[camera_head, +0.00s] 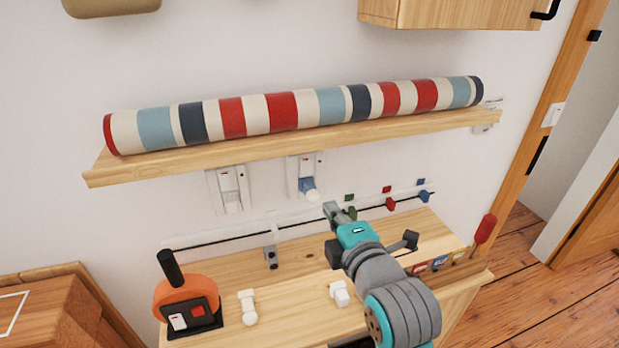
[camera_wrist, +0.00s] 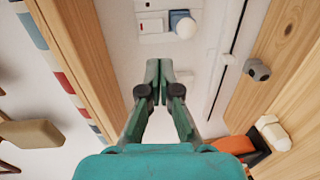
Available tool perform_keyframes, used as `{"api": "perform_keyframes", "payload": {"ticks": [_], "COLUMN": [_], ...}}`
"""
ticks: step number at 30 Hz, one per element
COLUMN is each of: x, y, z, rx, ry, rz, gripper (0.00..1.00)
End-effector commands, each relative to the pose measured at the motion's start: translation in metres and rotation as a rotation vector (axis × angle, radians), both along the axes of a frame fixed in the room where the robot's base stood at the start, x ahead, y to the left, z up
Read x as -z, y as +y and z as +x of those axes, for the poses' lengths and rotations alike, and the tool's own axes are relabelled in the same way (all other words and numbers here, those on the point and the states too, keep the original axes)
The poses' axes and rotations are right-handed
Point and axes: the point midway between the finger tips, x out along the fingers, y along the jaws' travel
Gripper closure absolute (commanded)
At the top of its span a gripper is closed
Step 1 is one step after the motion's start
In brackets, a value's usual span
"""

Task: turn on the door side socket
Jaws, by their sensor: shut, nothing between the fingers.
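Under the striped roll's shelf are two white wall sockets. The left socket (camera_head: 230,190) is farther from the door opening. The right socket (camera_head: 292,166) is nearer the door and has a blue part with a white rounded end plugged in; it also shows in the wrist view (camera_wrist: 151,25), with small red marks. A third white wall fitting (camera_head: 488,128) is partly hidden by the right shelf end. My gripper (camera_head: 332,209) is shut and empty, below and right of the right socket. In the wrist view my fingertips (camera_wrist: 165,70) are together, pointing towards that socket, apparently apart from it.
The wooden shelf (camera_head: 300,145) juts out above both sockets. A rail (camera_head: 240,238) with coloured clips runs along the wall below. Door trim (camera_head: 548,95) stands right.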

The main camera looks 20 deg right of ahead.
Motion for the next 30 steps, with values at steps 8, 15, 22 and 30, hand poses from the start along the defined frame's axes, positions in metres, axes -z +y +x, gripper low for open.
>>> {"api": "perform_keyframes", "payload": {"ticks": [8,15,22,30], "x": [0.0,0.002,0.007,0.012], "y": [0.0,0.0,0.0,0.0], "z": [0.0,0.015,0.055,0.104], "rx": [0.0,0.0,0.0,0.0], "ry": [0.0,0.001,0.002,0.002], "rz": [-0.001,0.0,0.0,0.0], "gripper": [1.0,1.0,1.0,1.0]}}
